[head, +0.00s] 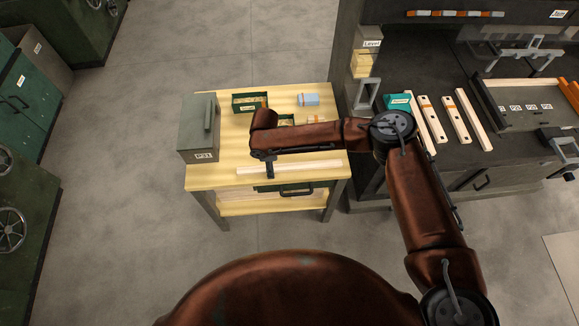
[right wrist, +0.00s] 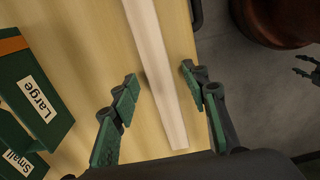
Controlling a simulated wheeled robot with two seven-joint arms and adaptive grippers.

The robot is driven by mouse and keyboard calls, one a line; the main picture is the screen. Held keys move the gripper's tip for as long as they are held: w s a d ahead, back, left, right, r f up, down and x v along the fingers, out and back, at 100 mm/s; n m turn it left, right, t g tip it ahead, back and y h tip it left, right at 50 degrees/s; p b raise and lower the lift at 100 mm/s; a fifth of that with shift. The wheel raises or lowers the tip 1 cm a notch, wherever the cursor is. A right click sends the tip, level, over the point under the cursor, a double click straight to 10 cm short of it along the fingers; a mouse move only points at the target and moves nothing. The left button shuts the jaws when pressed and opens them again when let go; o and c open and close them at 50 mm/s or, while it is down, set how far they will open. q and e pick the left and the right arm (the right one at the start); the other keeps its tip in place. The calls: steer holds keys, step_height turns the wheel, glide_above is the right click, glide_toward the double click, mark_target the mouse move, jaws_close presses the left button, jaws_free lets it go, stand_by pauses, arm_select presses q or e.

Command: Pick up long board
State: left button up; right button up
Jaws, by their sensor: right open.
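A long pale board (head: 310,166) lies along the front of the wooden table (head: 215,178). In the right wrist view the long board (right wrist: 150,45) runs between the spread fingers of my right gripper (right wrist: 160,76). The right gripper (head: 269,169) is over the left part of the board in the head view. It is open, with a gap on both sides of the board; its height above the board is hard to tell. A dark gripper-like shape, apparently my left gripper (right wrist: 304,64), shows at the right edge of the wrist view; its jaw state is unclear.
A grey-green box (head: 198,128) stands on the table's left. Green bins, one labelled Large (right wrist: 35,98) and one Small (right wrist: 18,165), lie behind the board. More pale strips (head: 473,120) and a tray (head: 525,118) are on the dark bench at right. Floor is free left of the table.

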steer(key=shift+c, duration=0.4)
jaws_close()
steer(key=shift+r, duration=0.1)
